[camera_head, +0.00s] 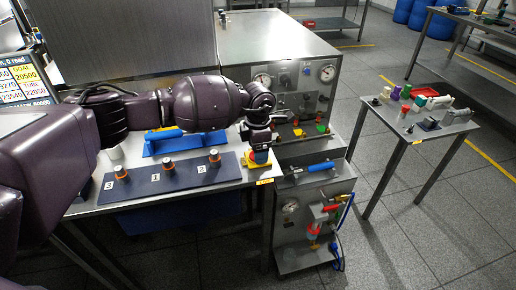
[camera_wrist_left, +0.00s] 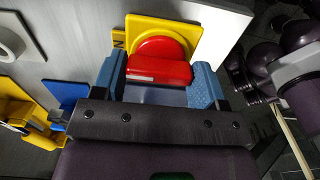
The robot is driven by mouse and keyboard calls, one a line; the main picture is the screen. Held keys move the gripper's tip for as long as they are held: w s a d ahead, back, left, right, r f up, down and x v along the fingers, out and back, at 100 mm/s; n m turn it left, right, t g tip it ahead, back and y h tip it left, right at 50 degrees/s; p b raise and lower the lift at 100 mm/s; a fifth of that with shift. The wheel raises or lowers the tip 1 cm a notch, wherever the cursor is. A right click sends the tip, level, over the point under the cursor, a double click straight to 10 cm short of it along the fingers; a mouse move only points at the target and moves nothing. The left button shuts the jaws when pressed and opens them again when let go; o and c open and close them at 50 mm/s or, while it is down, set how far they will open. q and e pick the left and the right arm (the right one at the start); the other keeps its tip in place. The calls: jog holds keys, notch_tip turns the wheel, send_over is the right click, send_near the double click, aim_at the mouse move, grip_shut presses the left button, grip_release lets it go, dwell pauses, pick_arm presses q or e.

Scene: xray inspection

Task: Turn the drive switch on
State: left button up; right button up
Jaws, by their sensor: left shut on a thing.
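The drive switch is a red knob (camera_wrist_left: 160,48) with a raised red bar, set on a yellow plate (camera_wrist_left: 188,30). In the head view the yellow plate (camera_head: 249,164) sits at the right end of the bench, partly hidden by my left gripper (camera_head: 260,154). In the left wrist view the blue fingertips of my left gripper (camera_wrist_left: 160,82) stand on either side of the red bar, shut on it. The bar lies crosswise between the fingertips. My right gripper is not in view.
A dark blue board (camera_head: 135,192) with several numbered orange-ringed knobs lies left of the switch. A steel cabinet with gauges (camera_head: 300,85) stands behind my left gripper. A side table (camera_head: 425,130) with small objects stands right, with open floor between.

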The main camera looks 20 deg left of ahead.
pick_arm(q)
jog(key=o, duration=0.9)
jog(key=shift+o, duration=0.2)
notch_tip(320, 180, up, 10)
jog(key=shift+f+p, duration=0.1)
jog(key=shift+p, duration=0.65)
jog(key=shift+r, duration=0.5)
